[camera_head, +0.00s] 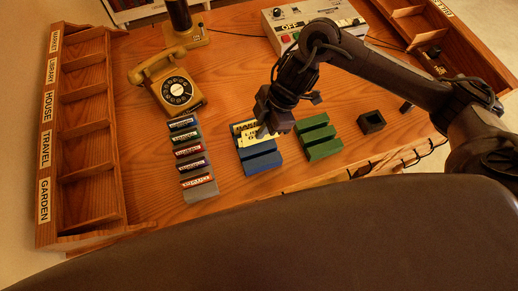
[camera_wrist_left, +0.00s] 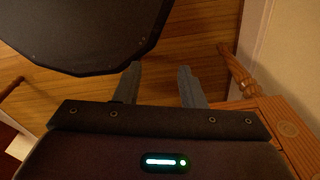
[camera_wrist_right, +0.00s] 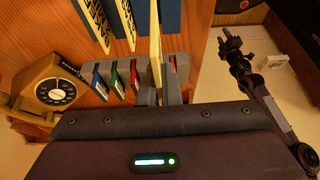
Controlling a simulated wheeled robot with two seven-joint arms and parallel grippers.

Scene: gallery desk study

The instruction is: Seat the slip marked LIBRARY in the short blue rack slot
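The blue rack (camera_head: 263,164) stands at the middle of the desk in the head view; part of it shows at the top of the right wrist view (camera_wrist_right: 170,16). Cream slips with dark print (camera_head: 243,127) show at its far side, partly behind my right gripper (camera_head: 264,132). In the right wrist view, my right gripper (camera_wrist_right: 161,94) is shut on a cream slip (camera_wrist_right: 155,45), seen nearly edge-on. Its lettering cannot be read there, and whether it touches the rack is unclear. My left gripper (camera_wrist_left: 159,84) is open and empty, away from the desk objects.
A grey rack with several coloured slips (camera_head: 201,191) stands left of the blue rack. A green rack (camera_head: 318,137) and small dark box (camera_head: 371,123) stand right. A yellow telephone (camera_head: 172,85) and control box (camera_head: 310,18) are behind. A labelled wooden shelf (camera_head: 82,190) lines the left.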

